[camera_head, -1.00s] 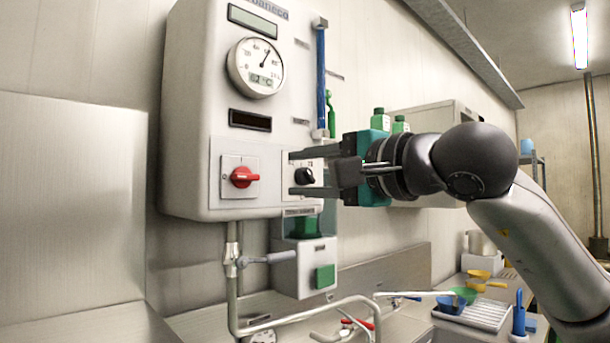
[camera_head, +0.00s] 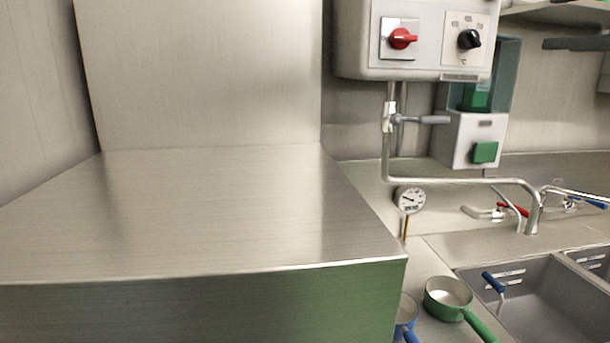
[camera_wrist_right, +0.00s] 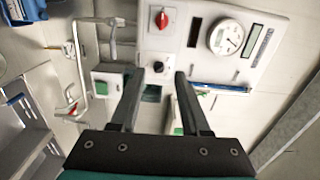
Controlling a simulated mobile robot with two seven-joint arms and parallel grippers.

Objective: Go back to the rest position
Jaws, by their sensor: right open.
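My right gripper (camera_wrist_right: 160,74) is open in the right wrist view, with nothing between its two dark fingers. It points toward the control box (camera_head: 437,62). The black knob (camera_head: 470,39) on the box shows just beyond the fingertips in the wrist view (camera_wrist_right: 158,67), apart from them as far as I can tell. The red switch (camera_head: 403,39) sits beside the knob and also shows in the wrist view (camera_wrist_right: 162,20). In the head view, dark finger-like parts (camera_head: 575,44) at the upper right edge look like my right gripper. My left gripper is not in view.
A large steel hood or cabinet (camera_head: 190,210) fills the left and front. A bent pipe (camera_head: 460,181), a small dial (camera_head: 409,199) and a green-button box (camera_head: 473,139) are below the control box. A sink (camera_head: 550,290) and green pan (camera_head: 449,293) lie lower right.

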